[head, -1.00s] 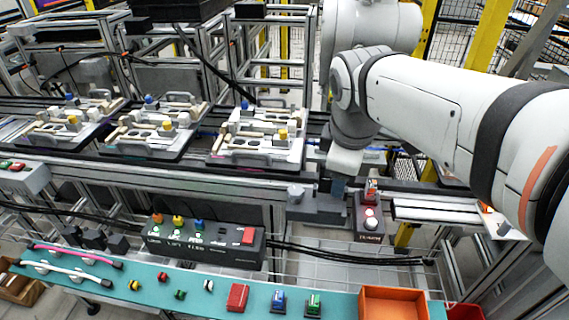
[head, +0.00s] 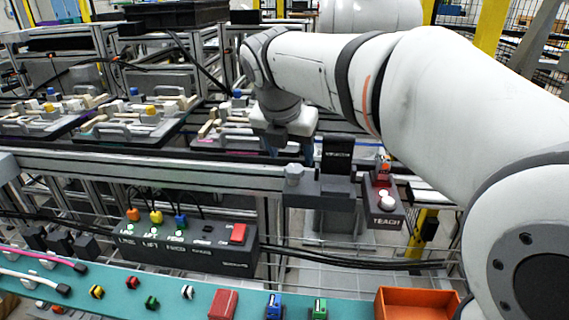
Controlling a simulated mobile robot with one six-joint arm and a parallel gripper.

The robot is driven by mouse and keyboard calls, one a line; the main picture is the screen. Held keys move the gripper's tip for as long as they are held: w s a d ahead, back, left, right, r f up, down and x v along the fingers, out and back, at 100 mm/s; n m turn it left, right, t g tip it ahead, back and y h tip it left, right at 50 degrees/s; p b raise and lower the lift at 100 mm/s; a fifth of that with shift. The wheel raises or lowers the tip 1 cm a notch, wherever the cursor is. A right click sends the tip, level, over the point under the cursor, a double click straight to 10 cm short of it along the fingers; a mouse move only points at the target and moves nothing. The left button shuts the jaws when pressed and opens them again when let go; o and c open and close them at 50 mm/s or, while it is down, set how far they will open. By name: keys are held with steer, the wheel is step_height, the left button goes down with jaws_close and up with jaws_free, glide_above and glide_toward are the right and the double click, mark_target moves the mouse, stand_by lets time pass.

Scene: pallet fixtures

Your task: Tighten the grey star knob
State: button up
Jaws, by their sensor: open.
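A grey knob (head: 294,174), its star shape too small to make out, stands upright on the left end of a dark bracket (head: 330,192) at the conveyor's front rail. My gripper (head: 289,148) hangs from the wrist, pointing down, behind and just above the knob in the picture, by the right end of the nearest pallet. Its fingers are small and partly hidden; it is open, with nothing seen between them. I see a gap in the picture between gripper and knob, but cannot tell the depth.
A dark upright block (head: 337,155) and a TEACH box (head: 383,205) stand right of the knob. Pallets with fixtures (head: 128,128) line the conveyor. A control box (head: 185,242) with coloured plugs sits below. A teal shelf (head: 175,294) holds small parts and an orange tray (head: 418,304).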

mark_target(294, 168)
steer(key=b+x, duration=0.1)
steer(key=x, duration=0.3)
steer(key=shift+f, duration=0.15)
steer(key=shift+c, duration=0.5)
